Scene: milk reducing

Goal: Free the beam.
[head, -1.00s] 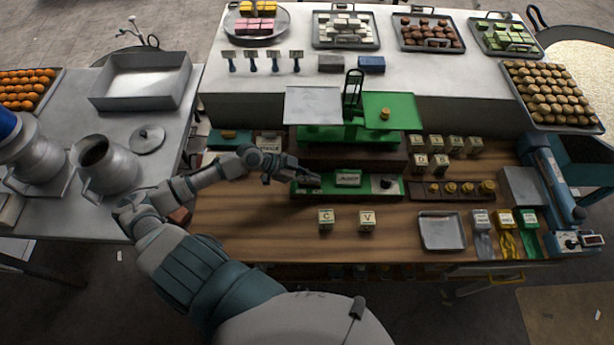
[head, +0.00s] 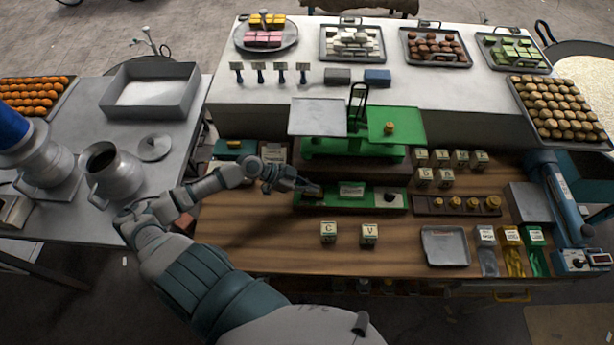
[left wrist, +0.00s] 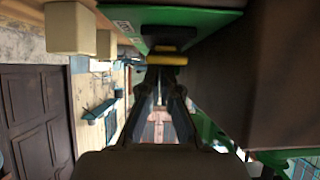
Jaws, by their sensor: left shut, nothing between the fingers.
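A green balance scale (head: 350,147) stands at the middle of the wooden bench. Its left pan (head: 318,116) is grey and empty; its green right pan (head: 405,134) carries a small brass weight (head: 389,128). In front is a green base strip (head: 372,204) with a label plate, a dark block (head: 312,191) at its left and a dark knob (head: 390,197) at its right. My left gripper (head: 304,187) is shut and empty at the dark block; contact is unclear. In the left wrist view its fingers (left wrist: 163,82) point at a yellow-edged dark piece (left wrist: 167,60). My right gripper is not visible.
Two lettered cubes (head: 348,233) stand in front of the base. More cubes (head: 450,159) and a rack of brass weights (head: 457,205) are to the right. A small grey tray (head: 446,259) lies front right. The bench left of the cubes is clear.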

